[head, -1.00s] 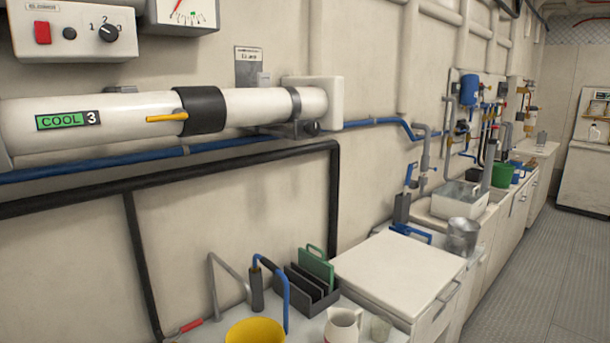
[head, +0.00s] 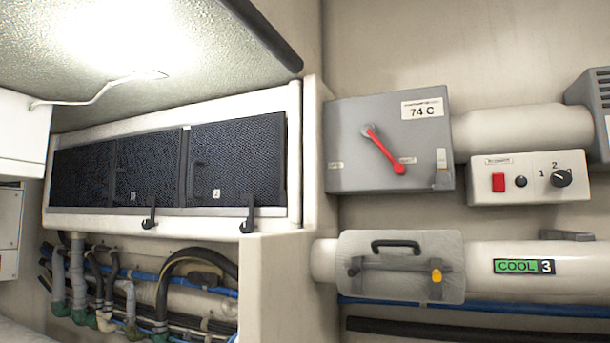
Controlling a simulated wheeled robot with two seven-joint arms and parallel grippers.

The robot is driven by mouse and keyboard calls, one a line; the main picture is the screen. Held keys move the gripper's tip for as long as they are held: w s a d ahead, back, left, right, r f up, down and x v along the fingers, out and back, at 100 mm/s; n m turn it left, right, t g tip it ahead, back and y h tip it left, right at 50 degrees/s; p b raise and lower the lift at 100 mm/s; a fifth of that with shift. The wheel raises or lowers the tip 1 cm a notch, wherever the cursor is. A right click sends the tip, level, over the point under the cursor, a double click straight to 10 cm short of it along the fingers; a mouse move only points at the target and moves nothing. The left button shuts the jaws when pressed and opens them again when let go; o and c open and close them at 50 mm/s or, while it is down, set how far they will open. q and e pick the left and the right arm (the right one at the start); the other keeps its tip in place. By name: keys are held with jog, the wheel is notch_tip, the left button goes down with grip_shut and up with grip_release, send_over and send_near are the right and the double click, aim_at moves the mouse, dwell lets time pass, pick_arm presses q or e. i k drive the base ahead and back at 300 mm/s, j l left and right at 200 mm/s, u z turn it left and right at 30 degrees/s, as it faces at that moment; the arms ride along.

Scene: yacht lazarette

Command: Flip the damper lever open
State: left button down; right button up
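A red lever (head: 384,150) sits on the front of a grey wall box (head: 350,175) marked 74 C. It slants from its upper-left pivot down to its lower-right end. Small labels beside it are too small to read. A white pipe (head: 490,285) below carries a green COOL 3 label (head: 524,266). The yellow lever seen earlier to the right of that label is outside the present view. I cannot tell from the pictures which lever is the damper lever. Neither gripper shows in the head view.
A grey cover (head: 400,290) with a black handle (head: 396,245) and a yellow-tipped latch (head: 436,276) sits on the pipe. A control panel (head: 530,190) is above. Dark mesh lockers (head: 150,165) and hoses (head: 110,290) are at left.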

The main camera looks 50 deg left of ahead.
aim_at(368, 131)
jog(key=u, duration=1.05)
